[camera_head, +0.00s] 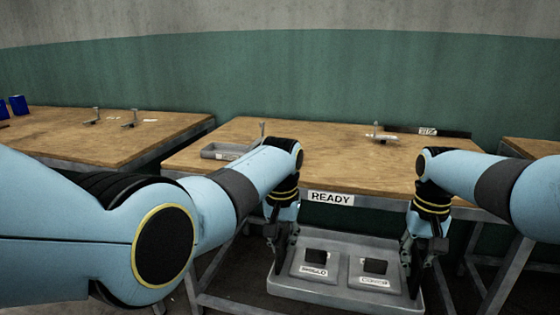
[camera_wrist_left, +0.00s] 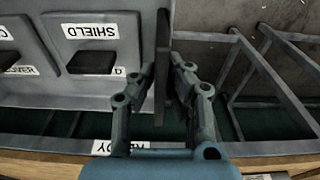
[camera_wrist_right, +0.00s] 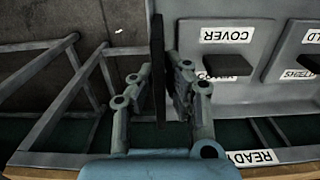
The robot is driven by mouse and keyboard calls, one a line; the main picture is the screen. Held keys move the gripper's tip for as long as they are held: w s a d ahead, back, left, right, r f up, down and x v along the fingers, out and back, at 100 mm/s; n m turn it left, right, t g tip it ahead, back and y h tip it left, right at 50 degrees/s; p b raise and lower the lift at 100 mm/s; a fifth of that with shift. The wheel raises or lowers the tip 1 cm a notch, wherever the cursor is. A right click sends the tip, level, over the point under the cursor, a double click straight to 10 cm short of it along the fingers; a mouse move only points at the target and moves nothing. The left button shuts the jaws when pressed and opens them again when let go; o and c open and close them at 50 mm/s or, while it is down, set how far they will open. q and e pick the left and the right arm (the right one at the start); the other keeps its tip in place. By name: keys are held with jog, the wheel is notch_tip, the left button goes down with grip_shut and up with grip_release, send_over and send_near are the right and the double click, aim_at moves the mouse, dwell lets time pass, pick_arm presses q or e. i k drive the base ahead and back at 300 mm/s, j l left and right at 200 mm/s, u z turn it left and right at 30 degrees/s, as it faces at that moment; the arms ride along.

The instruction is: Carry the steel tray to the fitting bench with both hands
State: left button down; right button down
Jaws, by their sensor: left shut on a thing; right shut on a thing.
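The grey steel tray (camera_head: 345,288) hangs level between my two grippers, in front of the bench with the READY label (camera_head: 331,198) and lower than its top. It has two raised holders with dark blocks, labelled SHIELD (camera_head: 313,271) and COVER (camera_head: 374,282). My left gripper (camera_head: 274,262) is shut on the tray's left side; the left wrist view shows its fingers around a dark upright plate (camera_wrist_left: 162,70) at the tray's edge. My right gripper (camera_head: 416,268) is shut on the right side, around a similar dark plate (camera_wrist_right: 158,70). The fingertips are partly hidden.
The READY bench's wooden top (camera_head: 320,155) carries a small grey tray (camera_head: 222,151) at left, a metal fixture (camera_head: 379,135) and a dark strip (camera_head: 440,132) at the back. Its middle is clear. Another bench (camera_head: 90,140) stands left, and one (camera_head: 535,147) at right.

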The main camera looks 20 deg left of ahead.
aim_at(36, 133)
jog(key=j, duration=5.35)
jog(key=k+j, duration=0.1)
jog(key=j, duration=1.65)
